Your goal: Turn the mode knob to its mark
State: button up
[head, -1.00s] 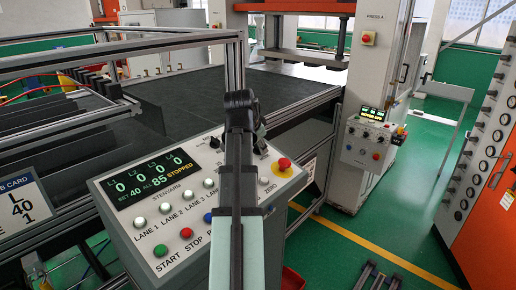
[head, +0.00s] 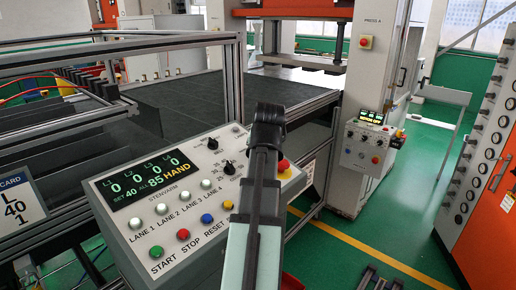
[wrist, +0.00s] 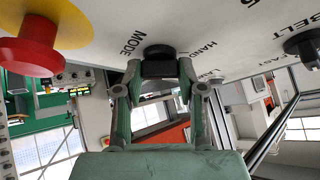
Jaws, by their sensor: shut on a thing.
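The mode knob (wrist: 158,52) is a black knob on the pale panel in the wrist view, with the words MODE and HAND printed near it. My gripper (wrist: 160,74) has its two green fingers on either side of the knob and is shut on it. In the head view my gripper (head: 268,122) and arm cover the mode knob. The panel display (head: 154,184) reads HAND in yellow beside the numbers. The knob's pointer and its exact angle cannot be made out.
A red emergency stop (wrist: 33,42) on a yellow disc sits close beside the gripper. Another black knob (wrist: 303,44), near the word BELT, is on the other side. Lane buttons and the green start button (head: 156,252) lie on the panel (head: 207,238).

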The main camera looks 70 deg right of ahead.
dwell(0.5)
jog(key=o, duration=1.1)
jog(key=shift+o, duration=0.2)
jog(key=v, duration=1.2)
